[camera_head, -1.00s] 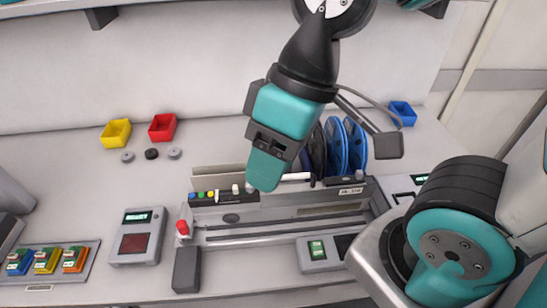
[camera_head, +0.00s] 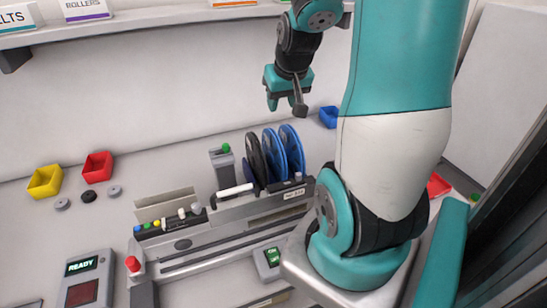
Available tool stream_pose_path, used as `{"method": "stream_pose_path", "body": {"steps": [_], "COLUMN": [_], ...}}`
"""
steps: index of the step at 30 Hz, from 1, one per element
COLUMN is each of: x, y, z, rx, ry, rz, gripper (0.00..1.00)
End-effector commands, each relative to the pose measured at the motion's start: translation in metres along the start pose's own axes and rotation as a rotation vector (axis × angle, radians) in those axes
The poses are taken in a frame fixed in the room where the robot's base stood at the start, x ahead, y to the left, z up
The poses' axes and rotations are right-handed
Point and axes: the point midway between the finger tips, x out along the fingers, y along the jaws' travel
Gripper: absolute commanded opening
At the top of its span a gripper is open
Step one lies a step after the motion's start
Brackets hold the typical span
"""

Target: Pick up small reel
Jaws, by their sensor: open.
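Several reels stand upright side by side in a rack behind the grey machine. A black reel (camera_head: 255,155) is at the left of the larger ones, and two blue reels (camera_head: 293,147) are to its right. A smaller dark blue reel (camera_head: 249,172) shows only partly at the left of the row, mostly hidden. My gripper (camera_head: 284,104) hangs above the reels, pointing down, apart from them. It is open with nothing between its fingers.
The grey machine (camera_head: 215,232) with a red button fills the front. A grey post with a green knob (camera_head: 225,149) stands left of the reels. Yellow (camera_head: 45,183), red (camera_head: 98,168) and blue (camera_head: 329,117) bins sit at the back. A shelf (camera_head: 150,22) runs above.

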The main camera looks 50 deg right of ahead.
Motion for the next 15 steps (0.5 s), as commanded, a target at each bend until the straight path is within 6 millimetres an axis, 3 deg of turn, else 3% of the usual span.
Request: {"method": "stream_pose_path", "body": {"steps": [15], "x": [0.098], "y": [-0.002], "z": [0.001], "rx": [-0.003], "ry": [-0.006], "rz": [-0.003], "gripper": [0.44]}}
